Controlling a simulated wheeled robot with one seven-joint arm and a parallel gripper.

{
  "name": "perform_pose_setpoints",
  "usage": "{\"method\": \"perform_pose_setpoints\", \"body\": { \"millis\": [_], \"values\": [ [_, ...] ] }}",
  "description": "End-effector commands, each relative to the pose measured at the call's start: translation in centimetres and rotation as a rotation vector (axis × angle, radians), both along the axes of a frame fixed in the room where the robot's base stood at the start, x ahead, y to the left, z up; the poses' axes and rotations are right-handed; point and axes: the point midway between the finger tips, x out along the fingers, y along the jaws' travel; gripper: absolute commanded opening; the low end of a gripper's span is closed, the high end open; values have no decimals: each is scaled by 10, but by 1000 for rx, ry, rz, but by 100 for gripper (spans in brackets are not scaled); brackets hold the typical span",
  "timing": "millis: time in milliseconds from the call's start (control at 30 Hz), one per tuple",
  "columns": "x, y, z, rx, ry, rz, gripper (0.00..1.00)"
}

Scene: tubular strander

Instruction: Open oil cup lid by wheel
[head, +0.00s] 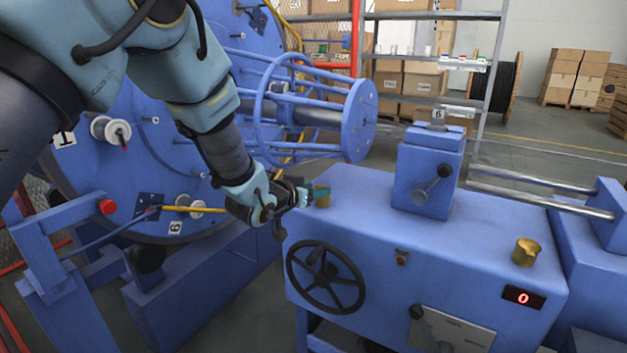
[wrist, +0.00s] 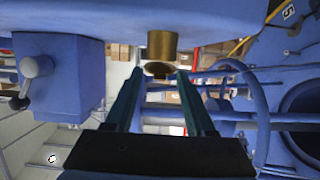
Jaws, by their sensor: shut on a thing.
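The oil cup by the wheel is a small brass cylinder (head: 323,203) at the left end of the blue machine's top, above the black handwheel (head: 326,277). My gripper's teal fingers partly cover it in the head view. The wrist view looks upside down, and the cup (wrist: 163,46) hangs from the top there. Its darker brass lid (wrist: 158,70) shows at the cup's end, between the fingertips. My gripper (head: 317,192) is shut on the lid, with a finger on each side; it also shows in the wrist view (wrist: 160,73). How far the lid is tilted is hard to tell.
A second brass oil cup (head: 526,253) stands at the right of the machine top. A blue block with a black-knobbed lever (head: 434,184) rises between the cups. A blue round cage (head: 358,120) is behind my gripper. The top around the near cup is clear.

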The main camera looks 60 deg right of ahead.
Motion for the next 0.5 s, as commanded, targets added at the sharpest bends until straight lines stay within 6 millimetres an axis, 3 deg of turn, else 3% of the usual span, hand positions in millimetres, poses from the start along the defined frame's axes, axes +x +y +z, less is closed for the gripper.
{"method": "perform_pose_setpoints", "body": {
  "millis": [33, 500],
  "values": [
    [1, -2, 17, 41, 1, 1, 0],
    [2, -19, 40, 470, 7, 2, 0]
  ]
}}
